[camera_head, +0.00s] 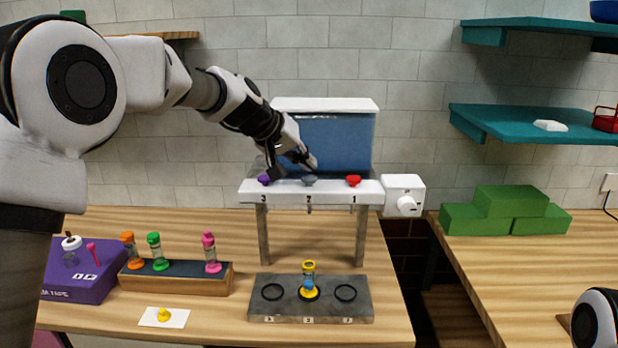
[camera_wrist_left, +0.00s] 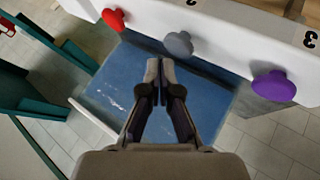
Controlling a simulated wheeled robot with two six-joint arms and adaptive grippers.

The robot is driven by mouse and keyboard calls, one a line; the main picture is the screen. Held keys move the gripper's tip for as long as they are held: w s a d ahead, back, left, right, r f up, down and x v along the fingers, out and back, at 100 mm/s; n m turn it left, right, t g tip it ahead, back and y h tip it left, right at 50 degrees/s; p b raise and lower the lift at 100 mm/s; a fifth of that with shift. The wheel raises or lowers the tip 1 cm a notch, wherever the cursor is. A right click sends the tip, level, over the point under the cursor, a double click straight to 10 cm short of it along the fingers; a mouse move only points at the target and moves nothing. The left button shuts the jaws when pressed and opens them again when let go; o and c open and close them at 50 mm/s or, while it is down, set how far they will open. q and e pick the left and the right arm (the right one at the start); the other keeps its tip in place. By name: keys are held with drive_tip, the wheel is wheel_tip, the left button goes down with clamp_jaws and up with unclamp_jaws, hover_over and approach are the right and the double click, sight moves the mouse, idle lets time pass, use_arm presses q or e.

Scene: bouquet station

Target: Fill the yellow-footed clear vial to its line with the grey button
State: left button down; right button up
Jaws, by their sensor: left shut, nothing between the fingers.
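The clear vial (camera_head: 309,277) with yellow ends stands upright on the middle ring of the dark base plate (camera_head: 262,310), under the dispenser. Blue shows in its lower part; its fill line is too small to make out. The grey button (camera_head: 309,180) is in the middle of the white dispenser shelf, above the number 2; it also shows in the left wrist view (camera_wrist_left: 178,45). My left gripper (camera_head: 312,166) is shut and empty, its tips just behind and above the grey button. I cannot tell whether they touch it. My right gripper is out of view.
A purple button (camera_head: 264,180) and a red button (camera_head: 353,181) flank the grey one. A blue tank (camera_head: 345,142) stands behind, a white dial box (camera_head: 404,196) at right. A wooden rack (camera_head: 180,281) holds several vials; a purple box (camera_head: 75,285) and a yellow-topped card (camera_head: 150,323) are left.

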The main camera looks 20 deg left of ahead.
sight(306, 178)
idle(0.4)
use_arm(q)
drive_tip(key=shift+f+b, duration=0.4)
drive_tip(key=shift+f, duration=0.05)
drive_tip(key=shift+f+b, duration=0.5)
drive_tip(key=shift+f, duration=0.1)
idle(0.5)
drive_tip(key=shift+r+p, duration=0.9)
drive_tip(key=shift+r, duration=0.15)
drive_tip(key=shift+r, duration=0.1)
wheel_tip(306, 178, up, 5)
drive_tip(key=p, duration=0.4)
